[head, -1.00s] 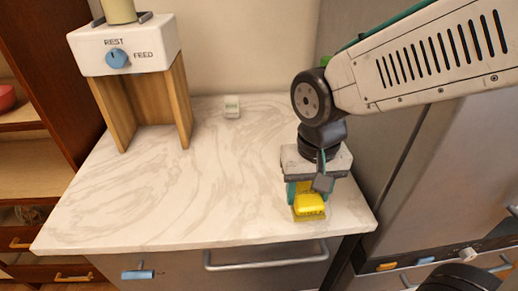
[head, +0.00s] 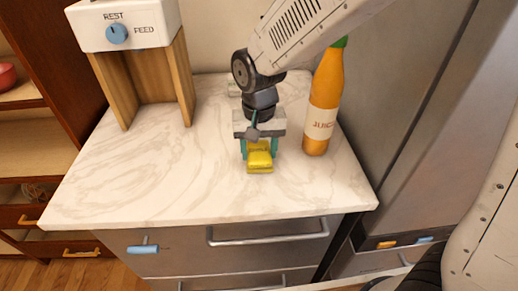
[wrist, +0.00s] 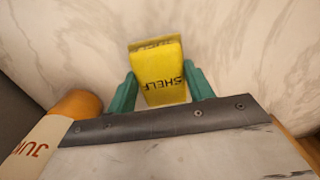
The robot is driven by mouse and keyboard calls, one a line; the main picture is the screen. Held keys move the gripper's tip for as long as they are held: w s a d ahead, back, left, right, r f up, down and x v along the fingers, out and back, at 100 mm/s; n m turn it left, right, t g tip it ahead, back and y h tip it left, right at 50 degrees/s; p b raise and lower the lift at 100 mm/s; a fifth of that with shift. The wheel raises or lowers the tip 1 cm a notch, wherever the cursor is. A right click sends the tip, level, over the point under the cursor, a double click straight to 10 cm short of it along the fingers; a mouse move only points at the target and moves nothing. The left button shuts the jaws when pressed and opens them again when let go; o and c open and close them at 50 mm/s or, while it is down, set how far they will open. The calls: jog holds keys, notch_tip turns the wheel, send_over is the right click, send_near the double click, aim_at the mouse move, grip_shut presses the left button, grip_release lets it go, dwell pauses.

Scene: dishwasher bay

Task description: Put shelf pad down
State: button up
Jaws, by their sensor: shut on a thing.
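The shelf pad (head: 260,158) is a yellow block with a paler yellow base. In the wrist view it also shows, with the word SHELF on its face (wrist: 158,80). My gripper (head: 259,150) is shut on it, one teal finger at each side. The gripper points down over the marble counter, right of its middle. I cannot tell whether the pad touches the counter or is just above it.
An orange juice bottle (head: 323,105) stands upright just right of my gripper; part of it shows in the wrist view (wrist: 75,105). A REST/FEED dispenser (head: 125,25) stands at the back left. The marble counter (head: 150,170) is clear to the left and front.

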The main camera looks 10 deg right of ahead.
aim_at(259, 152)
jog(key=shift+f, duration=0.25)
jog(key=o, duration=0.9)
jog(key=shift+o, duration=0.2)
notch_tip(259, 152, up, 12)
jog(key=shift+r, duration=0.15)
